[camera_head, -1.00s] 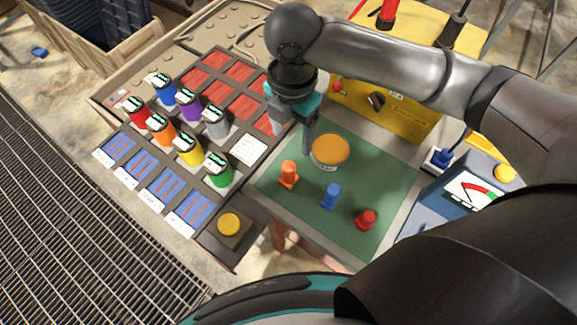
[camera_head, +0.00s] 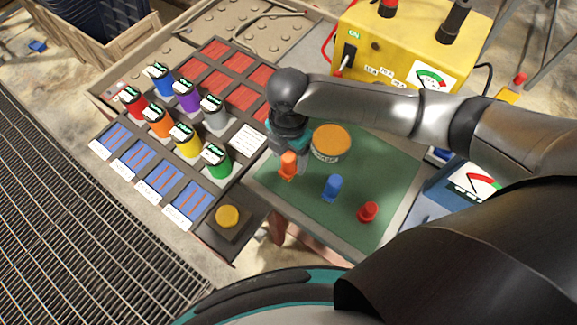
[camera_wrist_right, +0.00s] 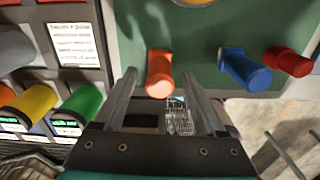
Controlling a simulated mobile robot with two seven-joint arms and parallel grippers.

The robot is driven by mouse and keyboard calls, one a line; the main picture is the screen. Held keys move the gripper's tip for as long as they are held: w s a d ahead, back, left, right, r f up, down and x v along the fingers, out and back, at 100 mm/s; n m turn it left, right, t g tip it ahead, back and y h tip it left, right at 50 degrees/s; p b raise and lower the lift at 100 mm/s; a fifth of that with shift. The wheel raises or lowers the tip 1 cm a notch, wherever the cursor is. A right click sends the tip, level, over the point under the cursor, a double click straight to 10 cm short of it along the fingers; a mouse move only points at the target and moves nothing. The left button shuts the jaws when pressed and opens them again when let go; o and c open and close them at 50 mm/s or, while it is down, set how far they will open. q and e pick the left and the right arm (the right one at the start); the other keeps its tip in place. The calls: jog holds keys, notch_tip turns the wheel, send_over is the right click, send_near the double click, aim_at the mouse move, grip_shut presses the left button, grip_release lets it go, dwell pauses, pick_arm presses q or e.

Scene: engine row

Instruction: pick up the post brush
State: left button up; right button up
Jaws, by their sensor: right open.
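Three small upright handled pieces stand on the green mat (camera_head: 385,172): an orange one (camera_head: 288,168), a blue one (camera_head: 333,187) and a red one (camera_head: 368,212). No label shows which is the post brush. My right gripper (camera_head: 284,158) is low at the orange piece, partly hiding the mat behind it. In the right wrist view, the open fingers (camera_wrist_right: 160,76) point toward the orange piece (camera_wrist_right: 159,76), which shows between them. The blue piece (camera_wrist_right: 244,70) and red piece (camera_wrist_right: 289,62) are right of the fingers there. My left gripper is out of view.
A round orange-lidded tin (camera_head: 331,141) stands close behind the orange piece. Several coloured cans, including a green one (camera_head: 216,161), stand on a rack to the left. A yellow button (camera_head: 228,216) is at front left. A yellow machine (camera_head: 400,50) stands behind.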

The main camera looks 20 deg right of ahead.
grip_shut()
dwell(0.6)
